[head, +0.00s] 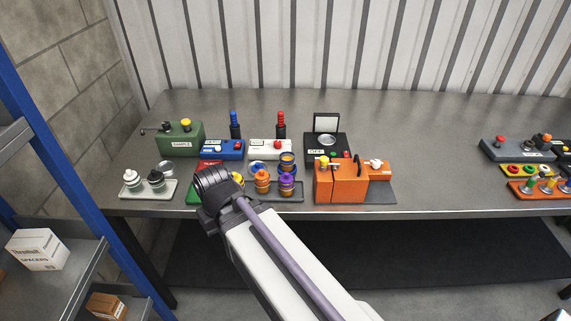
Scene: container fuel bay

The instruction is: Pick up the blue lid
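A small round blue piece (257,167), which looks like the blue lid, lies low on the bench among the jars; its details are too small to make out. Right beside it stands a blue jar (287,160) with an orange top or inside. In front are an orange jar (262,182) and a purple jar (287,184) on a grey tray (294,196). A yellow piece at their left is partly hidden by my arm. My arm rises from the bottom and ends in a dark joint left of the jars. My gripper's fingers do not show.
Behind stand a green SAMPLE box (181,139), a blue box (222,150), a white box (269,149) and a black scale (327,145). An orange machine (341,181) stands right of the jars. A tray of two small jars (148,189) sits left. The bench right of centre (435,170) is bare.

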